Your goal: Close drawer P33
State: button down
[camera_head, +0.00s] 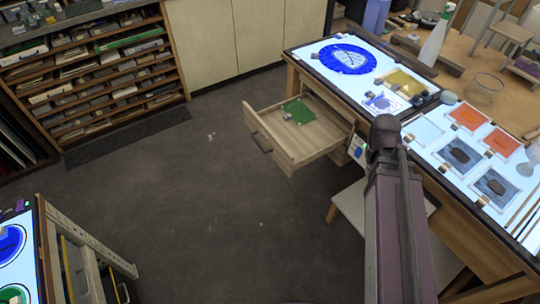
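A light wooden drawer (268,138) is pulled out from under the lit table (293,62) near the middle of the camera_head view. It has a dark handle (262,143) on its front face. Its front points to the left, toward open floor. A small green item (298,111) lies inside it with some small light pieces. I cannot read a P33 label on the drawer. A dark link of my own arm rises at the lower right, to the right of the drawer. My gripper is not in view.
A light chair or stool seat (352,208) stands below the table, right of the drawer. A wooden rack (120,85) stands back left, another lit table (14,243) lower left. The grey floor (190,205) between is clear.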

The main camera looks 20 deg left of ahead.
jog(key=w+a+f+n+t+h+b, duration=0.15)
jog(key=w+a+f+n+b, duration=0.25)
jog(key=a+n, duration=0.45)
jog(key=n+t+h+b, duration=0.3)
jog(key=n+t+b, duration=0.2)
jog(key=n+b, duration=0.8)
send_near(276, 154)
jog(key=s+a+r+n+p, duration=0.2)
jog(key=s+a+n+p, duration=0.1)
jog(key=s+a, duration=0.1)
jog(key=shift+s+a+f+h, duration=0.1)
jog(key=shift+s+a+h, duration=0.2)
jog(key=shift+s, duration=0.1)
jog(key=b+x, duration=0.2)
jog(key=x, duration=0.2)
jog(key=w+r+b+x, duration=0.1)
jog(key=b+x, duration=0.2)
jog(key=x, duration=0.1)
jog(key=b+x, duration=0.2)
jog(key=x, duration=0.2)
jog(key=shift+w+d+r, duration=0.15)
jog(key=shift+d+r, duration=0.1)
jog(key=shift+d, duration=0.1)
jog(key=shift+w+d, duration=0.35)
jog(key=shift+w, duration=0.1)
